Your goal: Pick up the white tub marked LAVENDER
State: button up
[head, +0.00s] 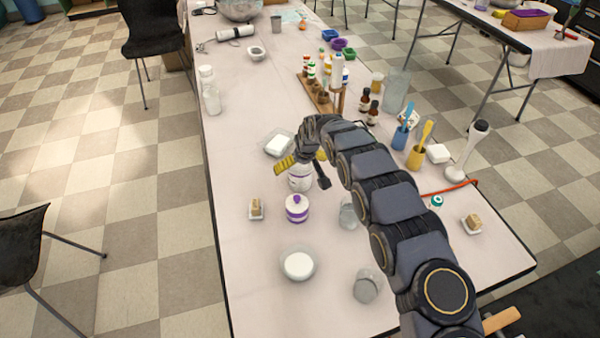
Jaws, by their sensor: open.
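A white tub with a purple band and purple-knobbed lid (297,209) stands upright on the pale table. Another white tub (300,181) stands just behind it, its top partly hidden by my gripper. The writing on both is too small to read, so I cannot tell which says LAVENDER. My gripper (303,172) is open, with one yellowish finger at left and one dark finger at right. It overlaps the rear tub in the picture; I cannot tell whether it touches it. The purple-banded tub is in front of my gripper and apart from it.
A white-filled bowl (298,264), clear glasses (367,287) and a small soap dish (256,208) stand near the tubs. A white dish (279,144) lies behind. A wooden bottle rack (320,97) stands farther back. The table's left front is clear.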

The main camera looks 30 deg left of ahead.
jog(key=shift+f, duration=0.35)
jog(key=shift+c, duration=0.4)
jog(key=c, duration=0.9)
jog(key=shift+r, duration=0.1)
